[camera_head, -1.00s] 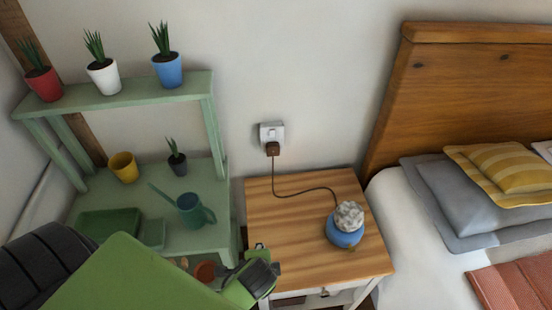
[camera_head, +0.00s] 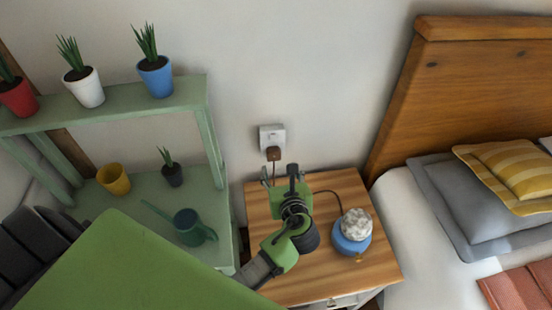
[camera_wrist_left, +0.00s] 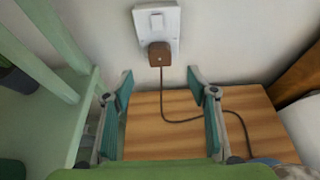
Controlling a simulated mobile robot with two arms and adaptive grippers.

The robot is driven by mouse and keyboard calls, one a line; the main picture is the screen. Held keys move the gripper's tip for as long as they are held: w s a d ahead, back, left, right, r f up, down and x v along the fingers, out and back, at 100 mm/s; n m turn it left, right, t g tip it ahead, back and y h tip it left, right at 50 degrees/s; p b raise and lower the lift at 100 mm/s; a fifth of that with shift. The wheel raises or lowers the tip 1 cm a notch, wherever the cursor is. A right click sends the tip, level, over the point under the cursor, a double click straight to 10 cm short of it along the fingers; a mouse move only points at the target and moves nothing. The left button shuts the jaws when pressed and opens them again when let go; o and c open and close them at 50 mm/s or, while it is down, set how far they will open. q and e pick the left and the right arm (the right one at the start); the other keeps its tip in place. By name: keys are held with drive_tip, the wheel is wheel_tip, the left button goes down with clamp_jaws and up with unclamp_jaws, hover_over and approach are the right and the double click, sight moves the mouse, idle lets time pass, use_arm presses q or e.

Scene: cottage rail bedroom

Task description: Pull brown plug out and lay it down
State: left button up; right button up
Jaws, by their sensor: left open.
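The brown plug (camera_head: 273,154) sits in the white wall socket (camera_head: 271,136) above the nightstand, and its dark cord hangs down from it. In the left wrist view the plug (camera_wrist_left: 159,54) is at the top middle, in the lower part of the socket (camera_wrist_left: 157,22). The cord (camera_wrist_left: 182,121) runs down and right over the wooden top. My left gripper (camera_head: 280,174) is open and empty, below the plug and over the nightstand. In the left wrist view its fingers (camera_wrist_left: 160,90) stand wide apart, with the plug beyond and between them, untouched. My right gripper is not in view.
The wooden nightstand (camera_head: 338,277) has bare room around a blue lamp with a pale knobbly top (camera_head: 352,233). A green shelf (camera_head: 120,108) with potted plants and a watering can (camera_head: 192,228) stands left. The bed headboard (camera_head: 478,85) is at right.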

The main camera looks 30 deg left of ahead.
sight(274, 155)
use_arm(q)
drive_tip(key=x, duration=0.9)
drive_tip(key=shift+w+a+f, duration=0.15)
drive_tip(key=shift+w, duration=0.05)
drive_tip(key=shift+w+a+f, duration=0.2)
drive_tip(key=shift+w+a, duration=0.1)
drive_tip(key=shift+w, duration=0.05)
drive_tip(key=shift+w+a, duration=0.1)
drive_tip(key=c, duration=1.2)
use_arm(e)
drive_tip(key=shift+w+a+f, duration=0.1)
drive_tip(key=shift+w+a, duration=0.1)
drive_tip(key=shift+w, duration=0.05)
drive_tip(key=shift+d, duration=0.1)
use_arm(q)
drive_tip(key=shift+s+d, duration=0.25)
drive_tip(key=shift+s+d+p, duration=0.45)
drive_tip(key=shift+s+d, duration=0.1)
drive_tip(key=shift+s, duration=0.2)
drive_tip(key=shift+s+d+p, duration=0.4)
drive_tip(key=shift+s+d, duration=0.15)
drive_tip(key=shift+s, duration=0.2)
drive_tip(key=shift+s+d, duration=0.35)
drive_tip(key=shift+s, duration=0.1)
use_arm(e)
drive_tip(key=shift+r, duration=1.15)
